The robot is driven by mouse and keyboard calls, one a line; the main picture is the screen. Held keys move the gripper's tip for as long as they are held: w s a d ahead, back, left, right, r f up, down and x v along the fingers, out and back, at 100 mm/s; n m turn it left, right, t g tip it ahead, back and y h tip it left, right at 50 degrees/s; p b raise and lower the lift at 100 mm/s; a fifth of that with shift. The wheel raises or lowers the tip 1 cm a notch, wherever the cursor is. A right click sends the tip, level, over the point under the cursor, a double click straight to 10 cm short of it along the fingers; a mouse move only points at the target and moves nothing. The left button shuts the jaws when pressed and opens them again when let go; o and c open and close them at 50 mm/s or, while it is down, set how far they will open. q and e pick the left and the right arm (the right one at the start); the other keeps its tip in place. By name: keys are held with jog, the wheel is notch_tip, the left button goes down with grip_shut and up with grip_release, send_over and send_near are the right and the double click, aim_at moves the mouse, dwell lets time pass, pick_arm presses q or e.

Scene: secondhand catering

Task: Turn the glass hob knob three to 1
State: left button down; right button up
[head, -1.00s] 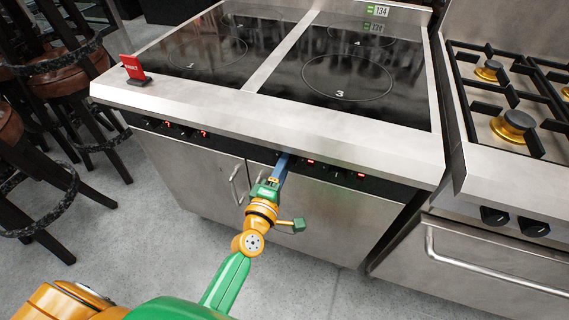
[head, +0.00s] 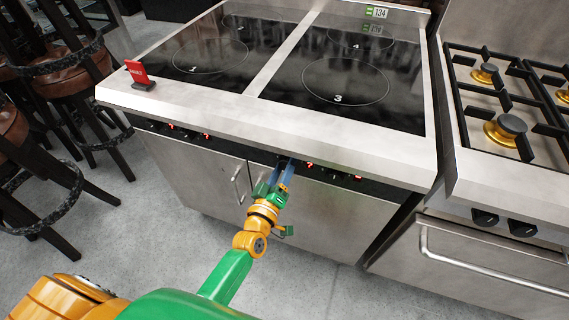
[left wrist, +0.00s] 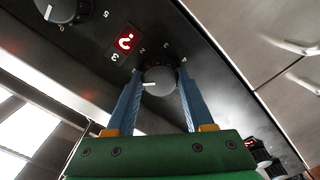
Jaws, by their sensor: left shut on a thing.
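The glass hob (head: 290,75) has a black top with numbered cooking zones; zone 3 (head: 345,82) is at the front right. Its black front panel carries knobs and red displays. My left gripper (head: 286,164) is at this panel, left of a red display (head: 309,165). In the left wrist view, its two blue fingers (left wrist: 160,82) are shut on a round dark knob (left wrist: 160,76), one on each side. The knob's white mark points left in that view. Printed digits ring it. A lit red display (left wrist: 125,40) sits beside it; its character is unclear. My right gripper is out of view.
Another knob (left wrist: 62,10) sits farther along the panel. Steel cupboard doors with handles (head: 240,185) are below. A red sign (head: 139,75) stands on the hob's front left edge. A gas range (head: 510,150) is at the right, bar stools (head: 75,80) at the left.

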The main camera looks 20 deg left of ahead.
pick_arm(q)
jog(key=shift+f+m, duration=0.1)
jog(key=shift+m, duration=0.4)
dwell(0.3)
jog(key=shift+c, duration=1.4)
grip_release()
jog(key=shift+s, duration=0.1)
jog(key=s, duration=0.7)
jog(key=shift+p, duration=0.35)
jog(key=shift+a, duration=0.1)
